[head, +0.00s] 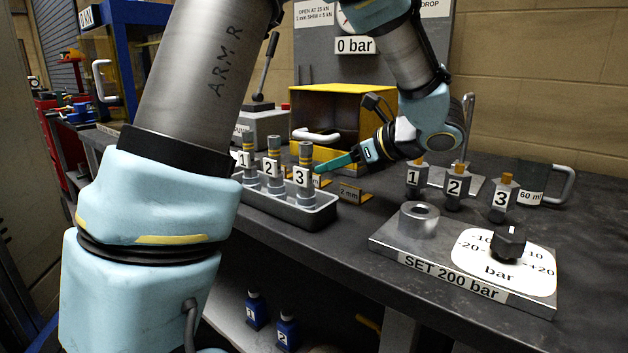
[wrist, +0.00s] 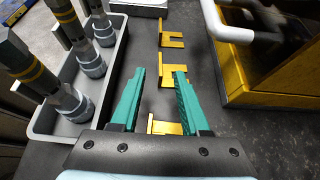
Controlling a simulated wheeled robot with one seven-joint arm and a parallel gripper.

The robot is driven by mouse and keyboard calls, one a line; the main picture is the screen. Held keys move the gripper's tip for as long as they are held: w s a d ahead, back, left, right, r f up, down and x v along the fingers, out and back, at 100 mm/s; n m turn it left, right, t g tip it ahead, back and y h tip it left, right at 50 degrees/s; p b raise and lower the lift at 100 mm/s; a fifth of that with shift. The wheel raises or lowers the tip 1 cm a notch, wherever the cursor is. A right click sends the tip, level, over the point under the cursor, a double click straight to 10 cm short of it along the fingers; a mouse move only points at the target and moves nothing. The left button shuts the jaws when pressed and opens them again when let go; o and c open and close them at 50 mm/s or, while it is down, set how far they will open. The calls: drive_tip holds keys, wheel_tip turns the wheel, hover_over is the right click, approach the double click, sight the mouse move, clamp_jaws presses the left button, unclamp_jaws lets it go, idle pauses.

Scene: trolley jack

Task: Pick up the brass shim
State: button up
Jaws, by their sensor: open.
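Several brass-coloured shims lie in a row on the dark bench in the wrist view: a far one (wrist: 174,40), a middle one (wrist: 178,76) and a near one (wrist: 165,128) partly hidden by my gripper. A brass piece with a "2 mm" label (head: 349,192) shows in the head view just below my gripper (head: 322,167). In the wrist view my gripper (wrist: 160,72) is open, with teal fingers pointing along the row. The middle shim appears between the fingertips. Nothing is held. I cannot tell whether the fingers touch a shim.
A grey tray (head: 262,203) with numbered cylinders 1, 2 and 3 stands left of the shims. A yellow box (head: 338,105) with a white handle is behind, to the right in the wrist view. A "SET 200 bar" plate (head: 455,277) with a knob (head: 508,243) is at right.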

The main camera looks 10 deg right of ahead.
sight(317, 177)
drive_tip(key=shift+p+x, duration=0.7)
drive_tip(key=shift+x, duration=2.1)
drive_tip(key=shift+d+f, duration=0.1)
drive_tip(key=shift+f, duration=0.05)
clamp_jaws()
